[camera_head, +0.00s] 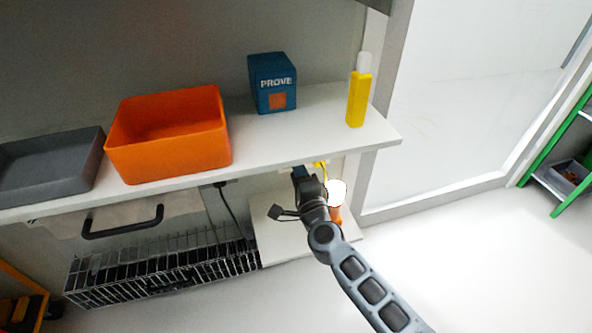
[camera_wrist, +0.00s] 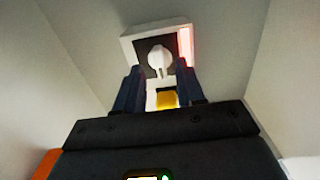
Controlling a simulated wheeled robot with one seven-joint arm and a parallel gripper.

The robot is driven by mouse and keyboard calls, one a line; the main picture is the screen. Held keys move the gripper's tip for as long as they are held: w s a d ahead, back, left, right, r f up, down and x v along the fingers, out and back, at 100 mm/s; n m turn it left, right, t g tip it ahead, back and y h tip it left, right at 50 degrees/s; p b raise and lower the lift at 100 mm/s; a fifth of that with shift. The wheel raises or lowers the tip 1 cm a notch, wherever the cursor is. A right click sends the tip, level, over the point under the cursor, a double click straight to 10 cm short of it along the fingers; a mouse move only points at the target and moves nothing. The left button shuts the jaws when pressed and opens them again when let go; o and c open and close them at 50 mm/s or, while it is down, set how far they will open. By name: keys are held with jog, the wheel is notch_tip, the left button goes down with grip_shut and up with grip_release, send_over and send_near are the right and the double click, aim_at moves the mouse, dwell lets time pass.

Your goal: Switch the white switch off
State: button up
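The white switch (camera_wrist: 158,60) shows in the wrist view as a white knob on a dark face. It sits in a white box (camera_wrist: 128,48) on the wall, with a reddish glow along the box's right side. My gripper (camera_wrist: 158,70) is open, its two dark fingers apart, one on each side below the knob. I see a gap between the knob and each finger; whether the tips touch the box I cannot tell. In the head view my gripper (camera_head: 300,174) is under the shelf's front edge, and the switch is hidden there.
A yellow part (camera_wrist: 166,99) shows between the fingers. Above my arm, the white shelf (camera_head: 300,133) holds a grey tray (camera_head: 75,185), an orange bin (camera_head: 170,158), a blue box (camera_head: 273,85) and a yellow bottle (camera_head: 358,98). A wire basket (camera_head: 160,266) hangs lower left.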

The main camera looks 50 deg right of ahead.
jog(key=shift+x, duration=0.85)
jog(key=shift+c, duration=0.3)
grip_shut()
